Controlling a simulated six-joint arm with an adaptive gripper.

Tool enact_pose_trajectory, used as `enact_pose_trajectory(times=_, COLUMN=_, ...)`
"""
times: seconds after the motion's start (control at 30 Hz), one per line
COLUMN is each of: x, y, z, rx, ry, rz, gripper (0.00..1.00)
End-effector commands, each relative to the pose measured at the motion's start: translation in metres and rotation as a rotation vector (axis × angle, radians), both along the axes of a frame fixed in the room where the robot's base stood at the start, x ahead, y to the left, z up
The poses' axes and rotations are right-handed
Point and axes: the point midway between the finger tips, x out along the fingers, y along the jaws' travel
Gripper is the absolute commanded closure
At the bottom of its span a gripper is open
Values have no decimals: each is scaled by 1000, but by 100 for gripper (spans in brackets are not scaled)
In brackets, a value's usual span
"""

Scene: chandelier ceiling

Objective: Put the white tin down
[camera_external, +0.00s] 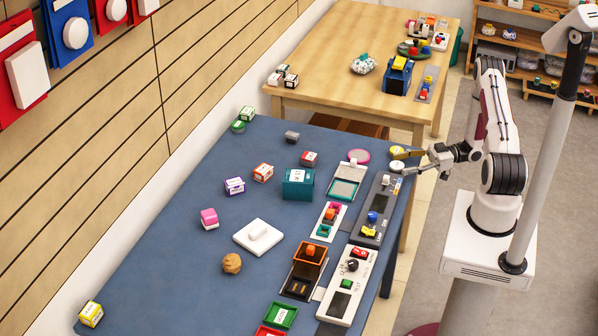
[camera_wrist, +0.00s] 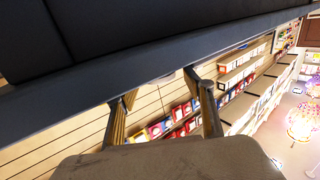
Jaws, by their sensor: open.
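My gripper (camera_external: 404,161) is at the right edge of the blue table, its fingers spread and pointing left. A small white round thing (camera_external: 396,166), which looks like the white tin, is at the tip of the lower finger. I cannot tell whether the finger touches it or whether it rests on the grey panel. A yellow piece shows by the upper finger (camera_external: 397,151). In the wrist view my gripper (camera_wrist: 160,83) shows two separated fingers with nothing visible between them; the white tin does not show there.
The grey panel (camera_external: 384,187) with small coloured parts lies below the gripper, and a teal-framed open box (camera_external: 345,189) is to its left. A white square plate (camera_external: 258,236) and several small boxes stand farther left. Bare blue tabletop (camera_external: 165,265) lies at the lower left.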

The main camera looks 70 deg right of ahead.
Motion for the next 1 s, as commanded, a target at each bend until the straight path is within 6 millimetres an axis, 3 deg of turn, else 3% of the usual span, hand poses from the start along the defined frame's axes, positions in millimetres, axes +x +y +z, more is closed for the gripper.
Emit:
enact_pose_trajectory(times=0.63, x=-52, y=-39, z=-2, rx=-2, ry=-1, rz=-1, gripper=48)
enact_pose_trajectory(times=1.0, x=-60, y=-43, z=-2, rx=0, ry=0, rz=0, gripper=48)
